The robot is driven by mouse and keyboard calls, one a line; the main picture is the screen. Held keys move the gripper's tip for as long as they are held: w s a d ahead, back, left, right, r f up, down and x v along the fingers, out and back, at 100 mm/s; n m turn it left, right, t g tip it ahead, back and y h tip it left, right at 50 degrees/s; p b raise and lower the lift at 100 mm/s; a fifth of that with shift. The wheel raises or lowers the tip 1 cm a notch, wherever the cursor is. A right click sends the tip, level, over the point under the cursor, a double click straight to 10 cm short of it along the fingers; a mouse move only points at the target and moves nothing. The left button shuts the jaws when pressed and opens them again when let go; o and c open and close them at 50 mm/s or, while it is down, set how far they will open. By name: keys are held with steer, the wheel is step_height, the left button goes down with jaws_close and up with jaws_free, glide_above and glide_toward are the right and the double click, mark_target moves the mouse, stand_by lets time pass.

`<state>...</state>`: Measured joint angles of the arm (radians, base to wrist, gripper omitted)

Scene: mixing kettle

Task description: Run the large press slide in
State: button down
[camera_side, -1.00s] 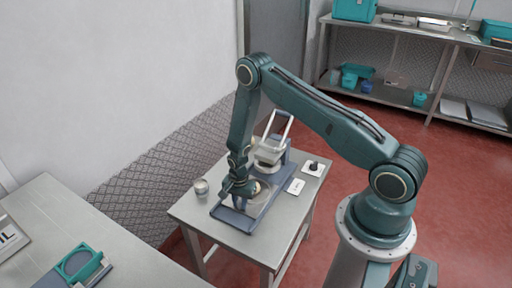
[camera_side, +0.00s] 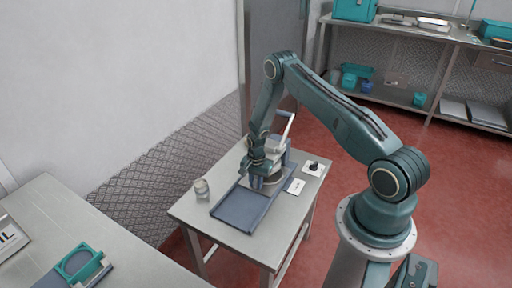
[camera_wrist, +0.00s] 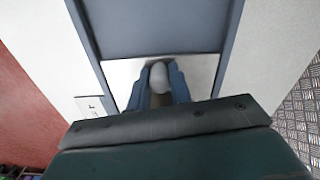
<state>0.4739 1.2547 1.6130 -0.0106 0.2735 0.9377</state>
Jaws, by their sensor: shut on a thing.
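The large press (camera_side: 280,150) stands on the small metal table, with its light handle frame raised at the back. Its blue-grey base (camera_side: 238,210) reaches forward as a long rimmed track, also seen in the wrist view (camera_wrist: 150,28). The slide, a light metal plate (camera_wrist: 205,70), sits across the track; in the side view it is at the press end, partly hidden by my arm. My gripper (camera_side: 256,172) is shut on the slide's grey rounded knob (camera_wrist: 159,80), with a blue finger on each side. The front part of the track is bare.
A small jar (camera_side: 201,188) stands left of the track. A white label card (camera_side: 296,186) and a dark knob on a white plate (camera_side: 313,167) lie to the right. Another table (camera_side: 110,240) is at the lower left.

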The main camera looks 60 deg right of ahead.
steer(key=c, duration=1.3)
jaws_free()
steer(key=shift+d, duration=0.35)
steer(key=shift+a, duration=0.1)
steer(key=shift+r, duration=0.15)
step_height(320, 180, up, 14)
steer(key=shift+f, duration=0.2)
